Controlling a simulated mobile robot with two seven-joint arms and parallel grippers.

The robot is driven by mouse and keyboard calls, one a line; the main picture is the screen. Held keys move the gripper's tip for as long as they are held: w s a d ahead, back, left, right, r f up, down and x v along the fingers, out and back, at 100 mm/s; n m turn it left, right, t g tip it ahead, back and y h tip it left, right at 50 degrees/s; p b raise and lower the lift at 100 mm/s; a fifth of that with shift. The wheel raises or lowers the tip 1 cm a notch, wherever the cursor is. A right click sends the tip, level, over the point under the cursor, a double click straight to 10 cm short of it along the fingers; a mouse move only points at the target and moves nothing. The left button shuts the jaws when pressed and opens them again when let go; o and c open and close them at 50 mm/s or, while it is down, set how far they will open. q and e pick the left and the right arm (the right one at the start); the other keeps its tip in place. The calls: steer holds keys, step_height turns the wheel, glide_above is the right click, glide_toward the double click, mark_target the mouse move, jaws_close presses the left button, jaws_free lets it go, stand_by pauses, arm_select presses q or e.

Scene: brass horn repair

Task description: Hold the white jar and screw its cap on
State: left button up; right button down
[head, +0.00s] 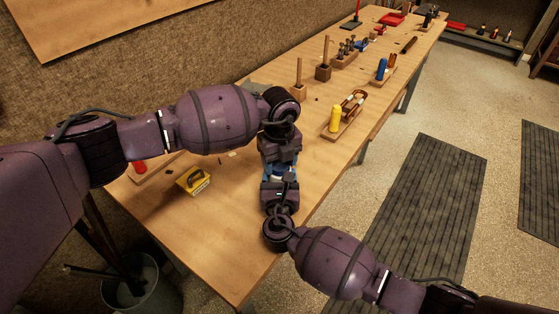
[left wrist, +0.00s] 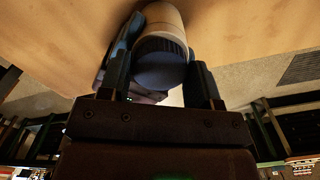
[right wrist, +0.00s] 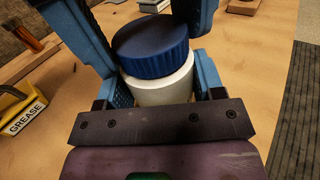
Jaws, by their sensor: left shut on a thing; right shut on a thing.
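The white jar (right wrist: 162,88) stands upright in the right wrist view, with the ribbed dark blue cap (right wrist: 152,46) sitting on its mouth. My right gripper (head: 281,180) is shut on the jar's body, one finger on each side. My left gripper (head: 279,164) reaches in from the opposite side, its fingers shut on the cap. In the left wrist view the cap (left wrist: 161,62) lies between the left fingers, with the pale jar body (left wrist: 165,18) beyond it. In the head view the grippers hide nearly all of the jar. I cannot tell how far the cap is threaded.
A yellow grease box (head: 194,182) sits on the wooden bench (head: 225,225) to the left of the grippers. A wooden stand with a yellow-handled tool (head: 335,119) lies to the right, and several tool blocks stand farther back. The bench front is clear.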

arm_select(q)
steer(key=m, duration=1.5)
steer(key=shift+m, duration=0.4)
steer(key=m, duration=1.5)
steer(key=shift+f, duration=0.1)
steer(key=o, duration=1.1)
